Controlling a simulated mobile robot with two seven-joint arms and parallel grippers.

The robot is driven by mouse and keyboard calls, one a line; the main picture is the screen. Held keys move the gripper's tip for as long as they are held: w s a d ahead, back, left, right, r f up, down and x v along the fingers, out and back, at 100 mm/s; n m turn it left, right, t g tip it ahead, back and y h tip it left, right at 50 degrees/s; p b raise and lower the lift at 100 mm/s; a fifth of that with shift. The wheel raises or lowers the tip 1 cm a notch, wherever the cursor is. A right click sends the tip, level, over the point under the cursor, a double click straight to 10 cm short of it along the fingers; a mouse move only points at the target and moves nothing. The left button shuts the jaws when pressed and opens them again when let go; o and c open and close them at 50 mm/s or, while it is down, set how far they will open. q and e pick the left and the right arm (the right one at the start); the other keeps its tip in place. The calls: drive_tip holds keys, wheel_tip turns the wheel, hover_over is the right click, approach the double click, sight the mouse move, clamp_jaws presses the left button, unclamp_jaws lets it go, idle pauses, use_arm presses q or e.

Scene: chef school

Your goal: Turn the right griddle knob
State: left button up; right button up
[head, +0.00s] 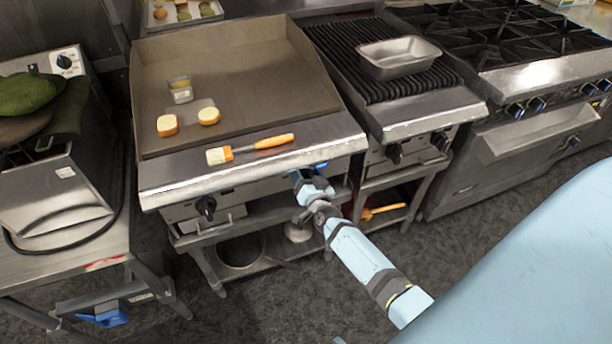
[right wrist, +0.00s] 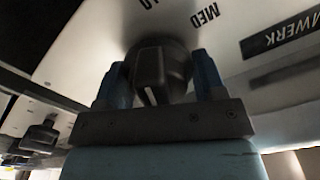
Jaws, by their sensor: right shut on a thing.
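My right gripper (head: 312,180) is at the front panel of the griddle (head: 235,75), at its right end. The right griddle knob is hidden behind the gripper in the head view. In the right wrist view the dark round knob (right wrist: 152,78) sits between the two blue fingers, which are shut on it. A white mark shows on the knob's grip. The word "MED" is on the panel to its right. The left griddle knob (head: 206,208) is free at the left of the same panel. My left gripper is not in view.
A steel table (head: 80,250) stands left.

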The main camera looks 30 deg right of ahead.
drive_tip(key=m, duration=0.3)
drive_tip(key=shift+f, duration=0.1)
drive_tip(key=shift+d+m+b, duration=0.1)
drive_tip(key=shift+m+b, duration=0.3)
drive_tip(key=shift+m, duration=0.7)
drive_tip(key=m, duration=0.2)
drive_tip(key=m+b, duration=0.1)
drive_tip(key=m, duration=0.1)
drive_tip(key=shift+d+f+m, duration=0.1)
drive_tip(key=shift+f+m, duration=0.1)
drive_tip(key=shift+m, duration=0.2)
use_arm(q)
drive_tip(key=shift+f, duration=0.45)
use_arm(e)
drive_tip(key=shift+m, duration=0.3)
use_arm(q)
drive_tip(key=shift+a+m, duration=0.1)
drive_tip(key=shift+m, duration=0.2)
use_arm(e)
drive_tip(key=o, duration=0.5)
drive_tip(key=shift+o, duration=0.2)
